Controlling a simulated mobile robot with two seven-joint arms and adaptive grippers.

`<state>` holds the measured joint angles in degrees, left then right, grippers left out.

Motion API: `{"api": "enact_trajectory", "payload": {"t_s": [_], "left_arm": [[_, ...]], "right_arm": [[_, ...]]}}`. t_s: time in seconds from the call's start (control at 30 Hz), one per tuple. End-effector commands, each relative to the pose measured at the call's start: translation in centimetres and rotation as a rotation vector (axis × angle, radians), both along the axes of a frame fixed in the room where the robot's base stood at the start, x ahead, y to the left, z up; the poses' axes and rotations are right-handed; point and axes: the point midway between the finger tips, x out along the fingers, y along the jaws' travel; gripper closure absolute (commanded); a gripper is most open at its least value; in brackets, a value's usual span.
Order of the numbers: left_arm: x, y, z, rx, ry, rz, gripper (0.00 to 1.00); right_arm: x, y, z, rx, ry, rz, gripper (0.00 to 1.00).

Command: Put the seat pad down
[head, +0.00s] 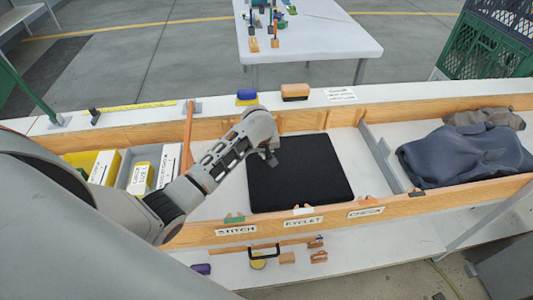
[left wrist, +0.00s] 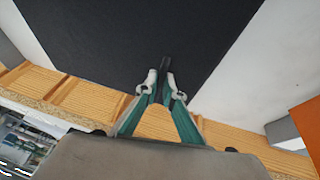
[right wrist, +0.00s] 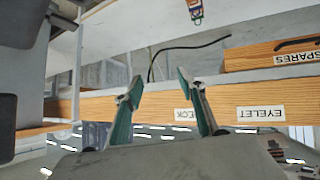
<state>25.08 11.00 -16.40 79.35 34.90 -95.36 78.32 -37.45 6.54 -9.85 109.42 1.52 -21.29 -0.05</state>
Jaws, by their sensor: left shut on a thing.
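The seat pad (head: 300,178) is a black square pad in the eyelet section of the long wooden-walled bench trough. It looks flat, and I cannot tell whether it rests on the white floor or hangs just above it. My left gripper (head: 271,155) is at the pad's far edge. In the left wrist view the left gripper (left wrist: 164,85) is nearly closed, pinching the pad (left wrist: 140,35) near its edge. My right gripper is not in the head view. In the right wrist view the right gripper (right wrist: 190,85) has its fingers apart with nothing between them.
Grey-blue cloth (head: 465,155) lies in the check section at right, beyond a grey divider (head: 385,158). Boxes (head: 141,177) and bins stand at left. Labels mark the front wall (head: 285,227). Bare white floor (head: 350,145) shows right of the pad. Tools lie on the front ledge.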

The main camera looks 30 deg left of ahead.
Motion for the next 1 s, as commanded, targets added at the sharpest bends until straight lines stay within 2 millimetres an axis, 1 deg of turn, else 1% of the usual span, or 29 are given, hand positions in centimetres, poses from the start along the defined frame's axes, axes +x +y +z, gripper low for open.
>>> {"api": "enact_trajectory", "payload": {"t_s": [0.2, 0.23, 0.27, 0.3, 0.6, 0.73, 0.87, 1.0], "left_arm": [[0.0, 0.0, -0.1, 0.001, -0.001, -0.001, 1.0], [-0.1, 0.0, -0.2, 0.003, 0.002, -0.002, 0.85], [-0.1, 0.0, -0.2, 0.003, 0.001, -0.002, 0.77], [-0.1, 0.0, -0.2, 0.002, 0.002, -0.002, 0.76], [0.0, 0.0, -0.1, 0.002, 0.001, -0.001, 0.76], [-0.3, -0.2, 0.5, -0.001, 0.0, -0.003, 0.76], [-0.9, -0.4, 2.2, -0.002, -0.003, -0.002, 0.76], [-2.0, -0.7, 4.8, -0.004, -0.004, -0.002, 0.76]], "right_arm": [[0.0, -0.1, 0.0, -0.002, 0.001, 0.001, 0.6], [0.0, -0.1, 0.0, -0.003, 0.0, 0.002, 0.6], [0.0, -0.1, 0.0, -0.003, 0.0, 0.002, 0.6], [0.0, -0.2, 0.0, -0.004, 0.0, 0.003, 0.6], [-0.1, -0.4, -0.1, -0.011, 0.001, 0.007, 0.6], [-0.1, -0.4, -0.1, -0.01, 0.0, 0.007, 0.6], [-0.1, -0.3, -0.1, -0.008, 0.0, 0.006, 0.6], [-0.1, -0.2, 0.0, -0.006, 0.001, 0.004, 0.6]]}}
